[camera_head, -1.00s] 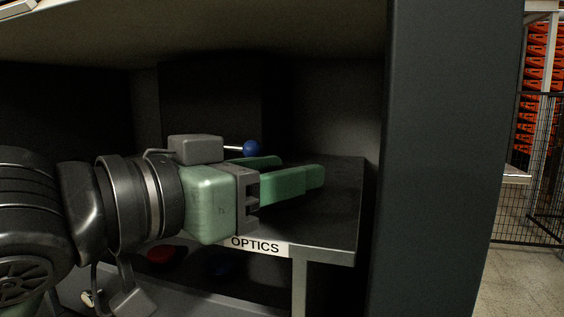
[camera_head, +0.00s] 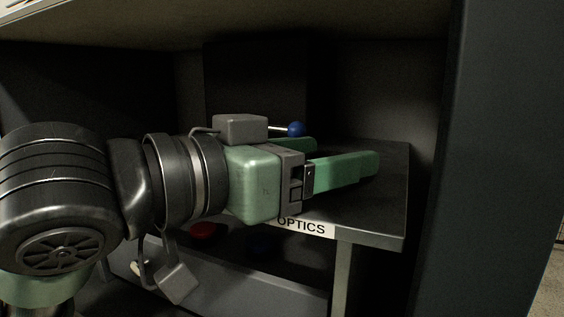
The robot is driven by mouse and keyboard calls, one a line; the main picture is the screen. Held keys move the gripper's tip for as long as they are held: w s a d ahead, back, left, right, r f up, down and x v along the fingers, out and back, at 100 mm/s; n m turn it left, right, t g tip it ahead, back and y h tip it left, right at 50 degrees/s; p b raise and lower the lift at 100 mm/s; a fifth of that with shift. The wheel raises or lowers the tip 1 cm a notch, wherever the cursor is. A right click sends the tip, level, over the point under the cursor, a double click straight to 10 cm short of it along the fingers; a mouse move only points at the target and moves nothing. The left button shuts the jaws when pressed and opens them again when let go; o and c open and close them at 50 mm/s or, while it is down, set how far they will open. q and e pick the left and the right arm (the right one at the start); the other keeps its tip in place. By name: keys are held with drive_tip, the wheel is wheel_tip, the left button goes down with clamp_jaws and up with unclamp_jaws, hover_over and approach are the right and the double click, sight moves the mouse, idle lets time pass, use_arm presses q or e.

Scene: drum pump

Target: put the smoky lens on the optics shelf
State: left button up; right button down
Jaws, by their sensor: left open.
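The optics shelf (camera_head: 388,205) is a dark metal ledge inside a dark cabinet, with a white "OPTICS" label (camera_head: 304,228) on its front edge. My left gripper (camera_head: 346,154) has green fingers and reaches in from the left over the shelf top. Its fingers are apart, and nothing shows between them. I cannot make out the smoky lens; my gripper and wrist hide part of the shelf, and the rest of its top is dark. My right gripper is not in view.
A blue ball on a thin rod (camera_head: 296,129) shows just behind my gripper. Below the shelf are a red round thing (camera_head: 203,230) and a dark blue one (camera_head: 261,245). The cabinet's upright wall (camera_head: 490,150) stands close on the right, and a panel hangs overhead.

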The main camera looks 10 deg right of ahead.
use_arm(q)
drive_tip(key=b+v, duration=0.3)
drive_tip(key=v, duration=0.8)
drive_tip(key=shift+s+a, duration=0.1)
drive_tip(key=shift+a, duration=0.05)
